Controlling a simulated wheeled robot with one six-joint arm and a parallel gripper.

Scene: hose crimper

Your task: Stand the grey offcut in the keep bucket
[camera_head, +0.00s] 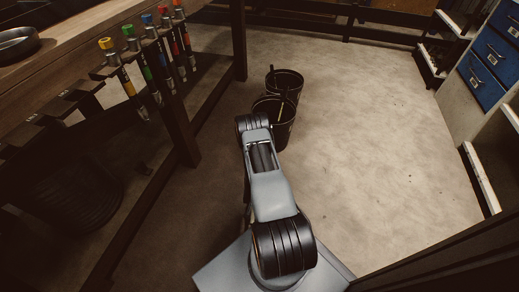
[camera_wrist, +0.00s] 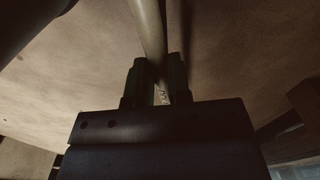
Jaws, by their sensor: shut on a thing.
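My gripper (camera_wrist: 159,72) is shut on a long, slim grey-beige piece, which looks like the grey offcut (camera_wrist: 150,28). The piece runs up from between the fingers and out of the top of the wrist view. Two black buckets stand on the floor in the head view, a nearer one (camera_head: 287,133) and a farther one (camera_head: 294,78) just behind it. A thin yellowish piece shows in the nearer bucket, and a dark, thin piece in the farther one. No label shows which is the keep bucket. In the head view my arm hides the gripper.
A wooden bench (camera_head: 88,38) with a row of colour-topped tools runs along the left, its leg (camera_head: 239,40) near the buckets. A dark coil (camera_head: 75,195) lies under it. Blue drawers (camera_head: 488,62) stand at the right. The floor (camera_head: 385,130) right of the buckets is clear.

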